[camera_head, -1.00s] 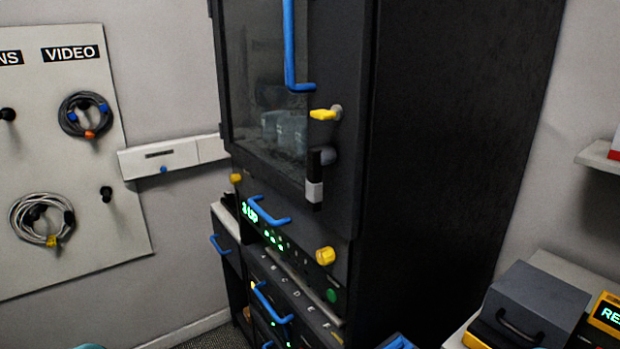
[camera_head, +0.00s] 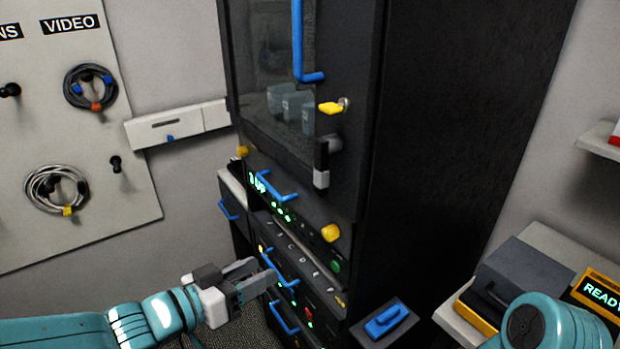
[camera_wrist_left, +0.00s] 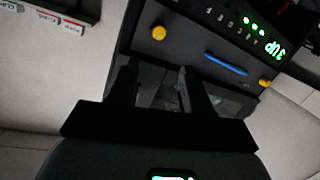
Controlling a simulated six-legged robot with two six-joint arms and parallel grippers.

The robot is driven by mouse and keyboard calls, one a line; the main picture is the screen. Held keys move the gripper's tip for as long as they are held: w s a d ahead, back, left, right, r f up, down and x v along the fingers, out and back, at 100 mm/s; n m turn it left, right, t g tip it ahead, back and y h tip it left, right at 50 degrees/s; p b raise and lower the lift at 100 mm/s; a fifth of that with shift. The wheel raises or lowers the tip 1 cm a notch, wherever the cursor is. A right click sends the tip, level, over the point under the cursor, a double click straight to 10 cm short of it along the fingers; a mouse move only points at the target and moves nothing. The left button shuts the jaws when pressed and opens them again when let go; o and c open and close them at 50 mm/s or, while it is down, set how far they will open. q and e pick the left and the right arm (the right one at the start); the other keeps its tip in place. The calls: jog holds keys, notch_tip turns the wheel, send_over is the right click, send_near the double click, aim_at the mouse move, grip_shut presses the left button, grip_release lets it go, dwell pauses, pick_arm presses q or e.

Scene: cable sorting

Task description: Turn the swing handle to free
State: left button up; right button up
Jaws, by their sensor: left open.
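The swing handle (camera_head: 321,164), black with a pale grey lower end, hangs straight down on the right side of the cabinet's glass door. A yellow key-like knob (camera_head: 330,108) sits just above it. My left gripper (camera_head: 262,275) is open and empty. It is low in front of the cabinet by the lower blue drawer handles, well below and left of the swing handle. In the left wrist view the open fingers (camera_wrist_left: 157,85) face the cabinet's lower front; the swing handle is not in that view. My right gripper is out of view; only a teal part of that arm shows at bottom right.
A long blue handle (camera_head: 312,77) is on the door above. Below the door are yellow knobs (camera_head: 331,232), a blue pull (camera_head: 276,188) and a green-lit display. A grey box (camera_head: 522,275) stands at right. A cable board (camera_head: 110,200) is at left.

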pick_arm(q)
jog(key=s+a+r+m+t+p, duration=0.2)
jog(key=s+r, duration=0.1)
jog(key=r, duration=1.2)
jog(key=p, duration=0.3)
send_near(317, 171)
jog(key=shift+h, duration=0.4)
jog(key=x, duration=0.8)
jog(key=shift+w+d+f, duration=0.1)
jog(key=shift+w+f, duration=0.1)
jog(key=shift+w, duration=0.2)
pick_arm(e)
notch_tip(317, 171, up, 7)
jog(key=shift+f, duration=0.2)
pick_arm(q)
grip_shut()
